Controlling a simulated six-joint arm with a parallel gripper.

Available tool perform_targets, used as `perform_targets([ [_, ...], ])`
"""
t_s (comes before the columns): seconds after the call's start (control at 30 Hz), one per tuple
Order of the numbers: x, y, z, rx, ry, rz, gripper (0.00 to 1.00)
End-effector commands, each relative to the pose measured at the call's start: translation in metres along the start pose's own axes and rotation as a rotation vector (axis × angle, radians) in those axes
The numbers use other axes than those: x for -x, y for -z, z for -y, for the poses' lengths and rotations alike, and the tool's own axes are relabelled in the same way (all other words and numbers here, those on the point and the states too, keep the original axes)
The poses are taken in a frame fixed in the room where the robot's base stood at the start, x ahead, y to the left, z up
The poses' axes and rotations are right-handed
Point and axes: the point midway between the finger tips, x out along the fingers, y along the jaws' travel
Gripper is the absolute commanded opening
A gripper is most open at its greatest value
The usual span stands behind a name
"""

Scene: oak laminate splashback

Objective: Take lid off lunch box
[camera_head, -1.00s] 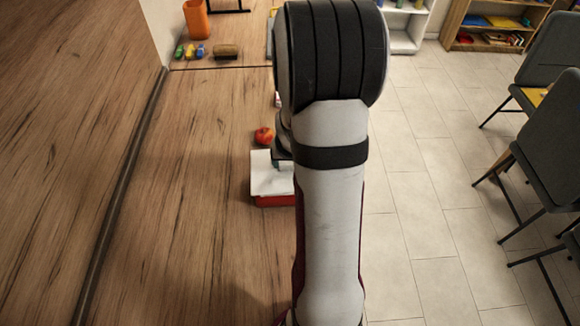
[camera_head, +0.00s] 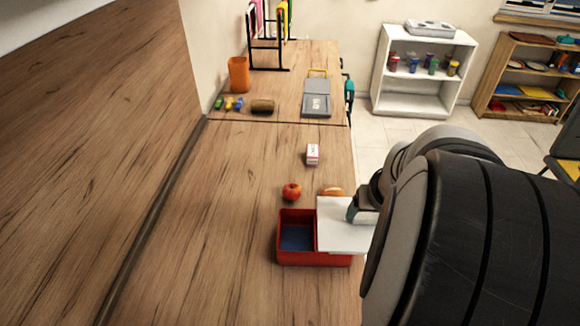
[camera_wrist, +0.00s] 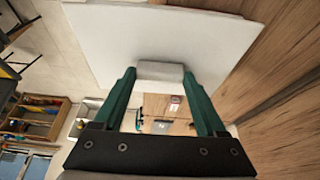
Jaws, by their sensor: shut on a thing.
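The red lunch box (camera_head: 312,258) sits on the wooden counter. Its left part is uncovered and shows a blue inside. The flat white lid (camera_head: 338,232) hides the right part of the box; I cannot tell how far above the rim it is. My gripper (camera_head: 362,212) is at the lid's right side in the head view, partly hidden by my arm. In the wrist view, the green fingers of my gripper (camera_wrist: 159,76) are shut on the block-shaped handle (camera_wrist: 160,71) of the lid (camera_wrist: 165,35).
A red apple (camera_head: 291,191), a bread roll (camera_head: 332,191) and a small pink-and-white carton (camera_head: 313,154) stand behind the box. An orange cup (camera_head: 239,74), a brown roll (camera_head: 262,106) and a grey board (camera_head: 317,102) are farther back. The counter left of the box is clear.

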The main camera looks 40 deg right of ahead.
Motion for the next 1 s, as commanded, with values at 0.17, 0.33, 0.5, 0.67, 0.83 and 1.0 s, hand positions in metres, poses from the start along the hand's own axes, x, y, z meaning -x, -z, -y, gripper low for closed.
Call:
perform_targets([
  [0.17,0.005,-0.002,-0.006,0.002,0.0,0.0,0.2],
  [0.33,0.005,-0.002,-0.006,0.002,0.0,0.0,0.2],
  [0.5,0.012,0.002,-0.006,0.001,0.001,-0.002,0.2],
  [0.67,0.025,0.007,-0.006,0.002,0.0,-0.002,0.2],
  [0.83,0.032,0.01,-0.006,0.002,0.0,-0.001,0.2],
  [1.0,0.033,0.01,-0.006,0.002,0.0,0.0,0.2],
])
